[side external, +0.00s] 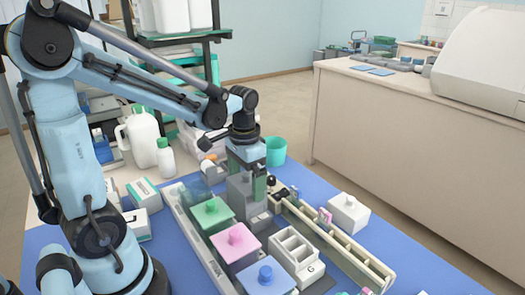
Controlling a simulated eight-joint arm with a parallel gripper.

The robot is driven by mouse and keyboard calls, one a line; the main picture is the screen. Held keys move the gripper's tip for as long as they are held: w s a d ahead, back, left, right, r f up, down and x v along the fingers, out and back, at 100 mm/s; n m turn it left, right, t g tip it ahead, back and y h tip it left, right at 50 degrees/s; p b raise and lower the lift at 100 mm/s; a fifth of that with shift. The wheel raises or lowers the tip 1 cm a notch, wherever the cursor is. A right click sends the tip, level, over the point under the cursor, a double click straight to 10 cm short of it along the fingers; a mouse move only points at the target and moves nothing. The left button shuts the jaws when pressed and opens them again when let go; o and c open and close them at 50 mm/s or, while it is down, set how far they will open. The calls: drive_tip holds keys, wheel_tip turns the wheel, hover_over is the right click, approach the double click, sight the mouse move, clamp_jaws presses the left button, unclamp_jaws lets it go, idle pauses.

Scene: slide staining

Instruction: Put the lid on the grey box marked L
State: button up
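My gripper (246,178) points down over the row of boxes on the blue mat. A grey block-like thing (241,192) shows at its fingers, just above or among the boxes. I cannot tell whether it is the lid or part of the grey box, or whether the fingers grip it. More grey surface (256,212) shows just below. No letter L can be read, and the arm and fingers hide part of this spot.
Boxes with green (211,214), pink (237,241) and blue (265,279) lids line the tray. An open white box marked G (297,252) stands right of them, before a cream rail (335,240). A white knobbed block (348,214) lies beyond. Bottles (141,138) stand behind left.

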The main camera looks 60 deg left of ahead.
wheel_tip(320, 180, up, 12)
idle(0.7)
drive_tip(key=shift+f, duration=6)
wheel_tip(320, 180, up, 12)
wheel_tip(320, 180, down, 12)
drive_tip(key=shift+r, duration=4.7)
